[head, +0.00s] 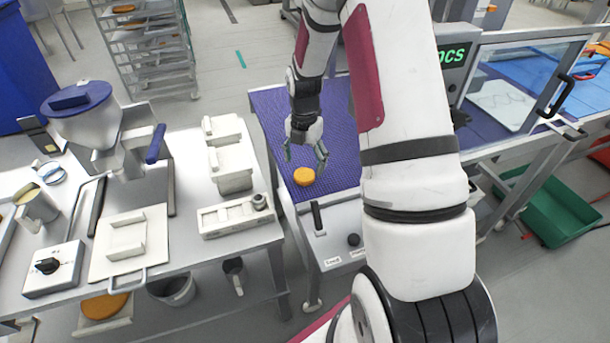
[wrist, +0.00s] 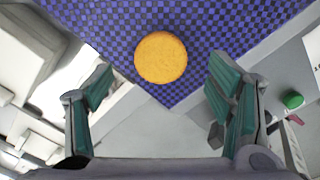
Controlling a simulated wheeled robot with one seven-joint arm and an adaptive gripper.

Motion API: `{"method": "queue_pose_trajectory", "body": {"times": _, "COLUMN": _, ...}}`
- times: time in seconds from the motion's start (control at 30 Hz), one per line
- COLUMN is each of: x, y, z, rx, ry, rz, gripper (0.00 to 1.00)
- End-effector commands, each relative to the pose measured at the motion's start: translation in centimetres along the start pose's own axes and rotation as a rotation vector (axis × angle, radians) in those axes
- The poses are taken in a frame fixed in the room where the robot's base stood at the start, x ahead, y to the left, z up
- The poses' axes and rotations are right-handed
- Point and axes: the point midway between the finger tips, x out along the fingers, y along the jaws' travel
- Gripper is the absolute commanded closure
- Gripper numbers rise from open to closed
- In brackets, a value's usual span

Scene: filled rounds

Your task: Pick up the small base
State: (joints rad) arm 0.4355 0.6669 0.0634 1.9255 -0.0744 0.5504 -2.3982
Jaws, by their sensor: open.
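The small base is a round, flat orange-yellow disc (head: 304,176) lying on a blue-purple checkered belt (head: 335,125), near the belt's front end. In the wrist view the base (wrist: 161,58) lies ahead of the fingertips, roughly midway between them, with the checkered belt (wrist: 215,28) around it. My gripper (head: 306,154) is open and empty, above and just behind the base in the head view. Its two green-padded fingers stand wide apart in the wrist view (wrist: 162,88). Nothing is between the fingers. The base is fully visible in the wrist view.
A steel table (head: 70,225) with a white hopper machine (head: 120,125) and white blocks stands left of the belt. A control panel with a black handle (head: 318,218) sits at the belt's front end. A wire rack (head: 150,50) stands behind. A green crate (head: 550,215) is at right.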

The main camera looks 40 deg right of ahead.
Motion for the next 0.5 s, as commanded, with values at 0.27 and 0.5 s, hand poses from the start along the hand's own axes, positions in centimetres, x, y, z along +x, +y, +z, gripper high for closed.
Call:
{"method": "queue_pose_trajectory", "body": {"times": 0.27, "x": 3.5, "y": -0.1, "z": -0.3, "rx": -0.002, "ry": 0.002, "rz": -0.003, "gripper": 0.26}}
{"method": "queue_pose_trajectory", "body": {"times": 0.5, "x": 4.1, "y": -0.1, "z": -0.2, "rx": 0.0, "ry": 0.0, "rz": 0.0, "gripper": 0.26}}
